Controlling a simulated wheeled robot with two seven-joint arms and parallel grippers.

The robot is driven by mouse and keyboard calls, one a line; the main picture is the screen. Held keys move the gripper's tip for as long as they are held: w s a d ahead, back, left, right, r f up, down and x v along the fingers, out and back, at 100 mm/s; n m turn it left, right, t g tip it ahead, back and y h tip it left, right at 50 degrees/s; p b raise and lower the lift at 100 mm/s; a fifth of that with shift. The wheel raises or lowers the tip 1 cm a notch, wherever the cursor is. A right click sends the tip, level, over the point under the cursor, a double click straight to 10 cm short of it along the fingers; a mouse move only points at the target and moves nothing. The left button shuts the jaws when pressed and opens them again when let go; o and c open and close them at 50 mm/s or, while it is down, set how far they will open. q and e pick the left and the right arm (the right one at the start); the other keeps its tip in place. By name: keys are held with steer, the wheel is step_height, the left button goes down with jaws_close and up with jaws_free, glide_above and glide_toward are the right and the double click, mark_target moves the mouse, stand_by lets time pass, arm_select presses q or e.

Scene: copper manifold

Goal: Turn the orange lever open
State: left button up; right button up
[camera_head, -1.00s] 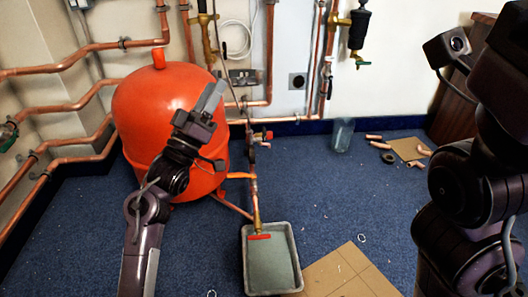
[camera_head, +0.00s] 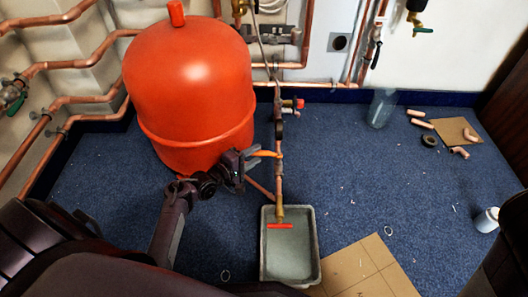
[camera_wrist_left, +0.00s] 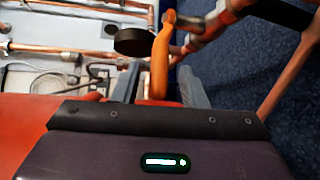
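The orange lever (camera_head: 266,153) sticks out to the left from the vertical copper pipe in the head view. In the left wrist view the lever (camera_wrist_left: 160,62) stands upright in the middle, its upper end curved near a pipe fitting. My left gripper (camera_head: 250,158) is at the lever's free end. In the left wrist view its two grey fingers (camera_wrist_left: 160,88) are apart, one on each side of the lever. I cannot tell whether either finger touches it. My right gripper is not in view.
A large red tank (camera_head: 190,90) stands just left of the pipe. A red-handled tap (camera_head: 280,226) hangs over a grey tray (camera_head: 263,262). A clear container (camera_head: 381,108) and loose copper fittings (camera_head: 420,123) lie to the right. Blue carpet is free at centre right.

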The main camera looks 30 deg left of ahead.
arm_select(q)
steer(key=b+x, duration=0.1)
steer(key=x, duration=0.3)
steer(key=shift+b, duration=0.35)
jaws_close()
